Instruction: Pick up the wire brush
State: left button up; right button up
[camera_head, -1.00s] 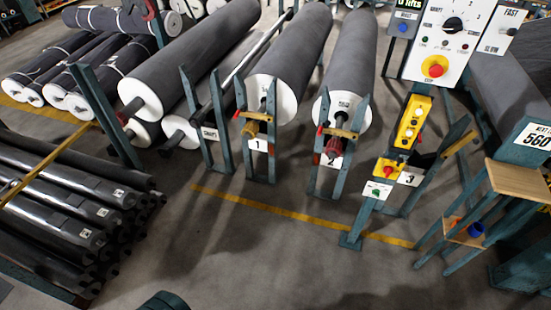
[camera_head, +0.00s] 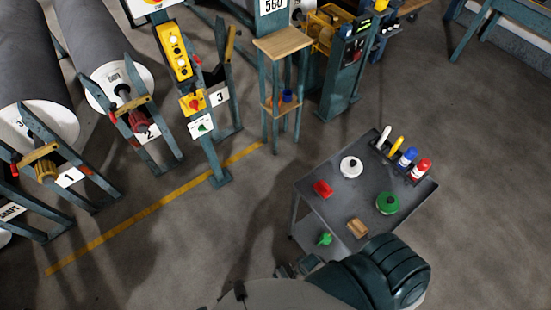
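A small tan, wood-coloured block (camera_head: 358,228) lies near the front edge of the dark-topped cart (camera_head: 335,207). It may be the wire brush, but bristles are too small to make out. One of my arms shows at the bottom, right of centre, in front of the cart; I take it for the right one. What looks like its gripper (camera_head: 298,267) is small, dark and partly hidden by the arm, left of the block and apart from it. Its opening cannot be made out. My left gripper is not in view.
On the cart are a red item (camera_head: 323,188), a white round item (camera_head: 351,167), a green round item (camera_head: 387,203) and several bottles at the back right. A green item (camera_head: 325,239) shows lower down. A wooden-topped stand (camera_head: 282,44) is behind. Floor at right is clear.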

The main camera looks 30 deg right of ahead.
aim_at(322, 188)
jog(key=z, duration=1.6)
